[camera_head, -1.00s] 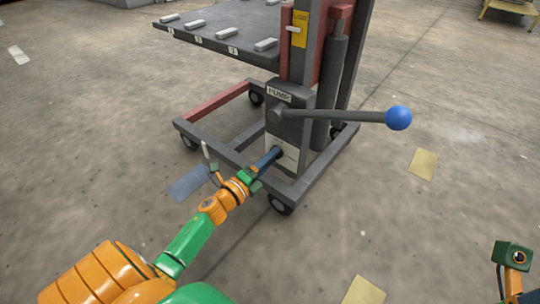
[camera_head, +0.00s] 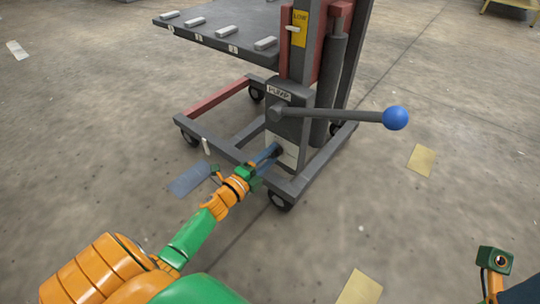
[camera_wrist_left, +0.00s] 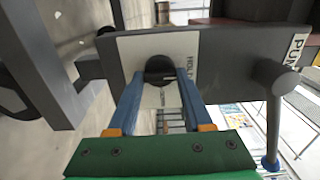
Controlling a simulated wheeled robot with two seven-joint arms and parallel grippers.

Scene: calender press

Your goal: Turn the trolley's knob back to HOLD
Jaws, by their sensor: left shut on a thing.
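The trolley's small dark knob (camera_head: 279,149) sits on a pale label plate low on the grey pump housing (camera_head: 288,121). In the left wrist view the knob (camera_wrist_left: 160,68) is round and black, between the tips of my two blue fingers. My left gripper (camera_wrist_left: 160,82) is shut on it; in the head view its fingers (camera_head: 273,152) reach the plate from the lower left. Lettering that seems to read HOLD is printed on the plate (camera_wrist_left: 181,45), right of the knob in the wrist view. A small light mark shows on the knob's right side.
A grey pump lever with a blue ball (camera_head: 396,118) sticks out to the right above the knob. The trolley's wheeled base frame (camera_head: 318,172) surrounds the housing. Open concrete floor lies around.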

